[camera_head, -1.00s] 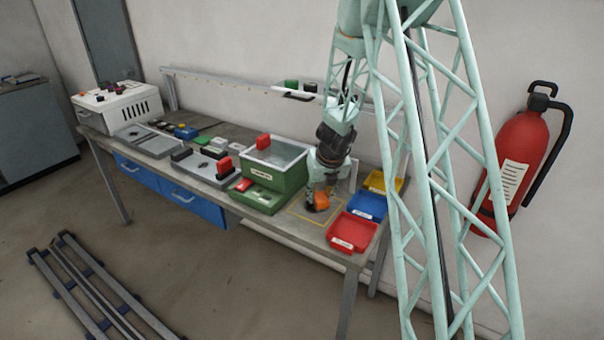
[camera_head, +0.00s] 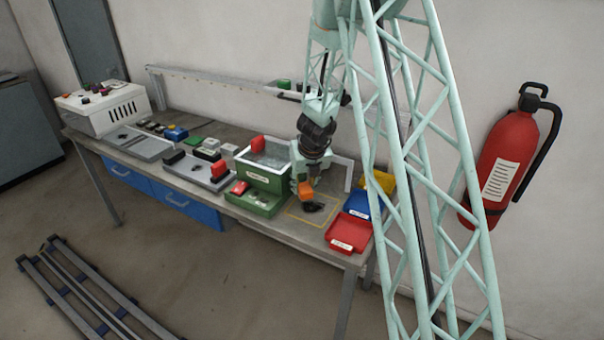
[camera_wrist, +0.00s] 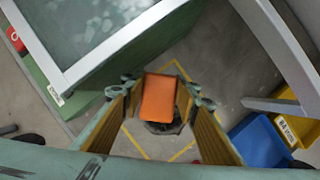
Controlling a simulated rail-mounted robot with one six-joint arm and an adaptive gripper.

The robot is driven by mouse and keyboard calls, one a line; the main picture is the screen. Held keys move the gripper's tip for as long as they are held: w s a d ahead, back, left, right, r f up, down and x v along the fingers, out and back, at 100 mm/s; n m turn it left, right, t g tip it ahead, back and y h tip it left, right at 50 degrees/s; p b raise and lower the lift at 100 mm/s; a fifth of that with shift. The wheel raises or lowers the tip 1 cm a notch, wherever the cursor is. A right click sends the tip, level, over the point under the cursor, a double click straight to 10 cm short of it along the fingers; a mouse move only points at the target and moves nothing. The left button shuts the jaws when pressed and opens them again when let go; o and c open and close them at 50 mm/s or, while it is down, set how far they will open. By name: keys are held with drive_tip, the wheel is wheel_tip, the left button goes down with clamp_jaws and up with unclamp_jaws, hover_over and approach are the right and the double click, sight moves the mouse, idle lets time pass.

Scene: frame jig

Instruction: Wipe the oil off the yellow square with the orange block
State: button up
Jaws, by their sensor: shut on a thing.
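My gripper (camera_head: 304,182) is shut on the orange block (camera_head: 306,190) and holds it at the left part of the yellow square (camera_head: 289,211), a yellow outline on the bench. In the wrist view the orange block (camera_wrist: 159,98) sits between the fingers. A dark oil patch (camera_head: 313,207) shows inside the square, just right of and below the block. In the wrist view the dark patch (camera_wrist: 165,127) is partly hidden by the block. I cannot tell whether the block touches the bench.
A green box with a grey rim (camera_head: 263,163) stands left of the square. Red (camera_head: 349,232), blue (camera_head: 357,204) and yellow (camera_head: 379,182) bins stand to its right. A light frame (camera_head: 349,175) stands behind. Grey trays (camera_head: 203,171) with blocks lie further left.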

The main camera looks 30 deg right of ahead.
wheel_tip(320, 180, up, 2)
drive_tip(key=shift+s+r+p, duration=0.1)
drive_tip(key=shift+s+p, duration=0.05)
drive_tip(key=shift+p, duration=0.4)
drive_tip(key=shift+r+p, duration=1.4)
drive_tip(key=shift+p, duration=0.2)
drive_tip(key=shift+s+f, duration=0.1)
